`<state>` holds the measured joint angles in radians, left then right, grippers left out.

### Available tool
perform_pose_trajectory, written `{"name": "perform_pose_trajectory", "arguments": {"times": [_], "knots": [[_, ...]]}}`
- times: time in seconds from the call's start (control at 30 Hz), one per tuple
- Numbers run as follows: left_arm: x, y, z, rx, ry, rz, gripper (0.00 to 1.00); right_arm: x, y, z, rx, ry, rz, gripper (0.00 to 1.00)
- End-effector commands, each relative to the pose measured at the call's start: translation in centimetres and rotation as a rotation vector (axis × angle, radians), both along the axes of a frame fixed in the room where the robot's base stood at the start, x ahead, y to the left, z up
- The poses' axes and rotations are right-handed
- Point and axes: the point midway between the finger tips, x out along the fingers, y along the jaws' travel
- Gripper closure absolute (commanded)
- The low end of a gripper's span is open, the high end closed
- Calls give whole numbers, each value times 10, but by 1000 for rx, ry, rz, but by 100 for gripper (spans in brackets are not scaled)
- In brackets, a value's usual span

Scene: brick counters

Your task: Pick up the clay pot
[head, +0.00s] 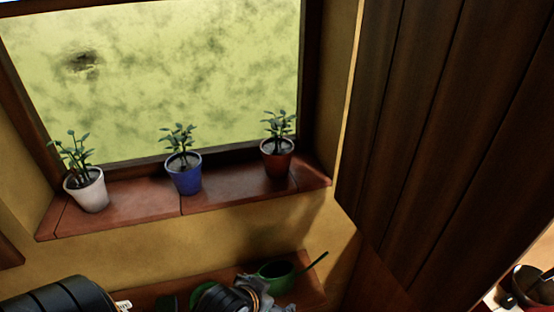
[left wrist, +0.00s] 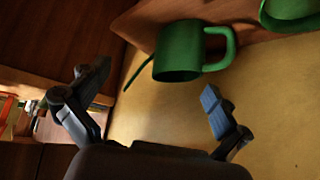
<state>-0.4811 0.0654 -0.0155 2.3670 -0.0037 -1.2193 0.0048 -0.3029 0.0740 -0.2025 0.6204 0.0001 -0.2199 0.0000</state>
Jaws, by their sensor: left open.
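The red-brown clay pot (head: 277,162) stands upright at the right end of the brick window sill, with a leafy plant in it. It does not show in the left wrist view. My left gripper (head: 246,292) is below the sill, over the lower counter and well apart from the clay pot. In the left wrist view the two fingers (left wrist: 157,82) are spread with nothing between them. A green vessel with a handle and a thin spout (left wrist: 177,52) lies beyond the fingertips. My right gripper is not in view.
A blue pot (head: 184,178) and a white pot (head: 88,195) with plants share the sill (head: 130,205). The green spouted vessel (head: 276,276) is on the lower counter beside my left gripper. A dark wooden panel (head: 430,110) bounds the right side.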

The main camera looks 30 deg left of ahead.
Motion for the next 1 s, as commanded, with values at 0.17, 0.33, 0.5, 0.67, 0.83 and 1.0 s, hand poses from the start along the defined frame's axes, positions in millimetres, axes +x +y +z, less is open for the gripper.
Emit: {"name": "perform_pose_trajectory", "arguments": {"times": [0.17, 0.33, 0.5, 0.67, 0.83, 1.0], "knots": [[70, 43, 85, 5, -395, 122, 0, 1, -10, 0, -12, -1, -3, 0], [104, 82, 151, 30, -696, 210, 0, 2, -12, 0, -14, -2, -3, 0], [114, 105, 192, 54, -877, 262, 0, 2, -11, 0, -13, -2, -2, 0], [132, 114, 202, 60, -914, 270, 0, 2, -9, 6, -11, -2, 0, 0], [166, 123, 202, 59, -911, 269, 0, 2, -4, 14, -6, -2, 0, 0], [190, 130, 201, 59, -910, 269, 0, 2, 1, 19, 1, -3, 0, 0]]}}
